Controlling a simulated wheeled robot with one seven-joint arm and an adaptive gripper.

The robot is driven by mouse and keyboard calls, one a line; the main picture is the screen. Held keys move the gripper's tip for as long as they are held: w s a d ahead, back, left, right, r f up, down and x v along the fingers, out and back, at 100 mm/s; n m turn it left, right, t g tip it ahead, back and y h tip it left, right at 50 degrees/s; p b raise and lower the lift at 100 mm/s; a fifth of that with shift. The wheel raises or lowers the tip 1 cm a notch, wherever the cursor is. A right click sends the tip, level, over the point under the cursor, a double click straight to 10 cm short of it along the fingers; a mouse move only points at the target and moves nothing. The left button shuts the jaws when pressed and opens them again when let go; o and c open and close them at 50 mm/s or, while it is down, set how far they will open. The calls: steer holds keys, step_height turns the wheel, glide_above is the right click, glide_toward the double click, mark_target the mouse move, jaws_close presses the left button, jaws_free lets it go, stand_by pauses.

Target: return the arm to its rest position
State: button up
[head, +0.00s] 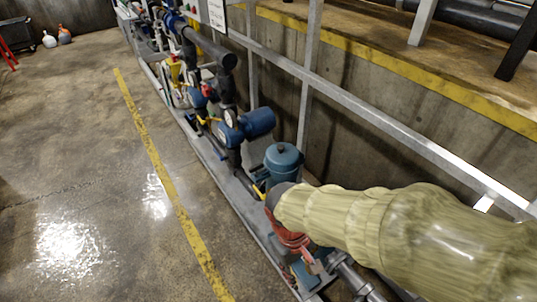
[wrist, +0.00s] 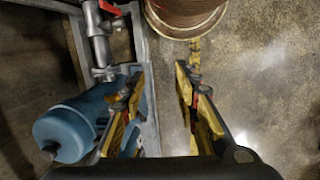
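My arm, in a pale yellow-green sleeve, reaches in from the right edge of the head view. Its sleeved end is over the pipe and pump skid. The gripper is not clear in the head view. In the wrist view my gripper (wrist: 160,95) is open, its two yellow and black fingers apart with nothing held between them. A blue motor (wrist: 72,132) lies left of the fingers, partly overlapped by the left one. I cannot tell the height gap between them.
The skid of pumps and pipes, with a blue motor (head: 257,122) and a blue-green capped cylinder (head: 283,161), runs along a metal railing (head: 365,99). A red valve handle (wrist: 109,8) and a rusty round thing (wrist: 187,16) show at the wrist view's top.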

steer(key=s+d+r+m+t+y, duration=0.1)
steer(key=d+r+m+t, duration=0.2)
steer(key=r, duration=0.6)
steer(key=d+r+m+t+y, duration=0.1)
steer(key=d+r+m+t, duration=0.2)
steer(key=d+r, duration=0.5)
steer(key=shift+s+r+p, duration=0.3)
steer(key=shift+s+r, duration=0.05)
steer(key=shift+o, duration=0.5)
